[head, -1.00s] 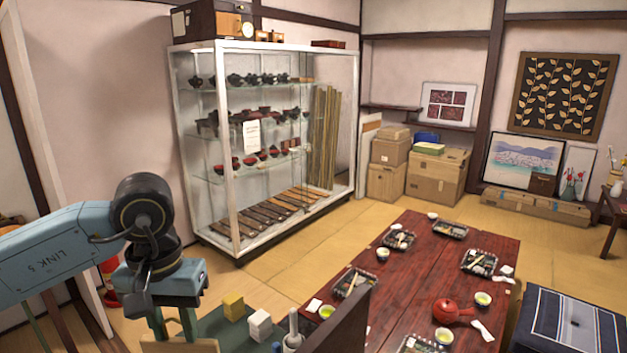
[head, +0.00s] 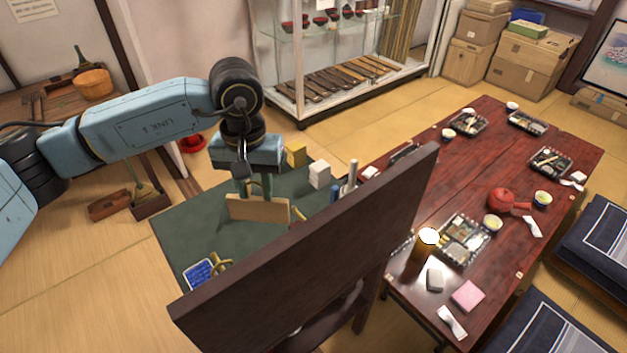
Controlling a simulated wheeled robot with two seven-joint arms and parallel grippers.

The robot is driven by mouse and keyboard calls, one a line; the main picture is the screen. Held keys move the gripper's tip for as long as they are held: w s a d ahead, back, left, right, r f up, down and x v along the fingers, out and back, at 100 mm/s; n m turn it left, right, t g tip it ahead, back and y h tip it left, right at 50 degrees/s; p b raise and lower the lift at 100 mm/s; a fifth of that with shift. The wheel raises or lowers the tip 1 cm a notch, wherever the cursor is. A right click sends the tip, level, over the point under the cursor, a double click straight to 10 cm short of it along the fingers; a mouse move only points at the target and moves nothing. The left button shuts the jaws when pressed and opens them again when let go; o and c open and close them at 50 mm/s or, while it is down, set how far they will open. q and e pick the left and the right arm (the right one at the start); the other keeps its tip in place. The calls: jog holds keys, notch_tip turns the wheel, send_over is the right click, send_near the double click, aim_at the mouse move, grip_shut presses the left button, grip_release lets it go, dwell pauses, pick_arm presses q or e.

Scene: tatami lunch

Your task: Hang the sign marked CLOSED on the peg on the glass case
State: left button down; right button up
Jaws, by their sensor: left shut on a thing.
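My left gripper (head: 253,188) points down over a dark green surface and is shut on a plain tan wooden board (head: 258,210), which looks like a sign. No lettering shows on the side facing me, so I cannot tell whether it reads CLOSED. The board is upright, and I cannot tell whether it touches the surface. The glass case (head: 297,90) stands beyond, at the top, with only its lower part in view. I cannot make out a peg on it. My right gripper is not in view.
The green surface (head: 185,225) also holds a yellow block (head: 296,154), a white block (head: 319,175) and a blue patterned item (head: 200,272). A tall dark panel (head: 310,245) stands in front. The laid red table (head: 480,190) is at right. Tatami before the case is clear.

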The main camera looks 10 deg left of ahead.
aim_at(302, 216)
pick_arm(q)
jog(key=w+a+n, duration=0.4)
jog(key=w+n, duration=0.3)
jog(key=n, duration=0.2)
jog(key=shift+w+a+f, duration=0.15)
jog(key=shift+w+a, duration=0.05)
jog(key=shift+w, duration=0.05)
jog(key=s+d+p, duration=0.1)
jog(key=s+d, duration=0.2)
jog(key=d, duration=0.1)
jog(key=s+d+p, duration=0.1)
jog(key=s+d, duration=0.3)
jog(key=d, duration=0.1)
jog(key=s+d+p, duration=0.1)
jog(key=s+d, duration=0.3)
jog(key=d, duration=0.1)
jog(key=shift+s+d+f, duration=0.1)
jog(key=shift+d+f, duration=0.05)
jog(key=shift+f, duration=0.45)
